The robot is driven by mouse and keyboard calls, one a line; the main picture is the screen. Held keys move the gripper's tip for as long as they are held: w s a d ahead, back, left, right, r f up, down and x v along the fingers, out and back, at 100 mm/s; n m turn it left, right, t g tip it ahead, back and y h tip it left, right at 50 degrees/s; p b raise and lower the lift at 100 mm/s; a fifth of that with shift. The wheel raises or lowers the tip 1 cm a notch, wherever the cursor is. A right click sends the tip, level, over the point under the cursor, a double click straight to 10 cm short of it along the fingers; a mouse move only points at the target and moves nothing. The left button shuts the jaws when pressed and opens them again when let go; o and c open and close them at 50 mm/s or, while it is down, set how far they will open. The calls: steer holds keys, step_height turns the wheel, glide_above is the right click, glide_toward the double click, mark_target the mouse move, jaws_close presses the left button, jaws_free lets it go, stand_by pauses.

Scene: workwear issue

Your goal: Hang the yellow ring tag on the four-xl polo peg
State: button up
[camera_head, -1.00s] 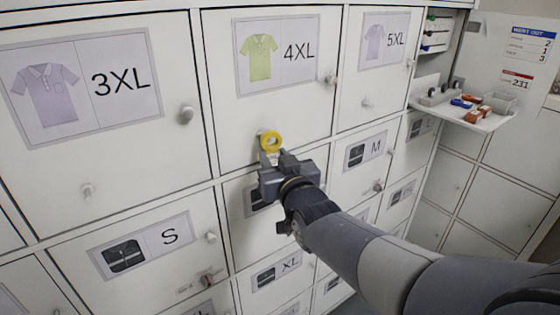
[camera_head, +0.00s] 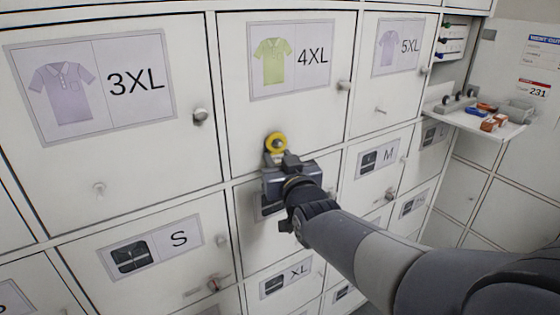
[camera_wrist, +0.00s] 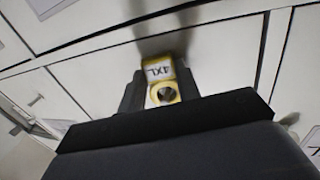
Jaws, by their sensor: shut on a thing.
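The yellow ring tag (camera_head: 276,135) is held upright at the lower part of the 4XL polo door (camera_head: 310,118), which has a green polo label (camera_head: 290,60). My gripper (camera_head: 280,158) is shut on the tag's lower end, just below the ring. A grey peg tip (camera_head: 277,143) shows through the ring's hole; I cannot tell whether the ring is around it or only in front of it.
The 3XL door (camera_head: 150,160) with its knob (camera_head: 200,117) is to the left, and the 5XL door (camera_head: 385,95) to the right. Smaller labelled doors lie below. A shelf (camera_head: 470,118) with small coloured items juts out at the right.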

steer(key=o, duration=1)
steer(key=shift+o, duration=0.2)
steer(key=shift+s, duration=0.1)
steer(key=b+v, duration=0.1)
steer(key=v, duration=0.9)
steer(key=shift+s, duration=0.3)
steer(key=shift+w+d, duration=0.1)
steer(key=shift+w, duration=0.05)
steer(key=p+x, duration=0.1)
steer(key=x, duration=0.9)
steer(key=shift+w, duration=0.3)
steer(key=shift+s+p, duration=0.15)
steer(key=shift+p, duration=0.15)
steer(key=shift+f, duration=0.1)
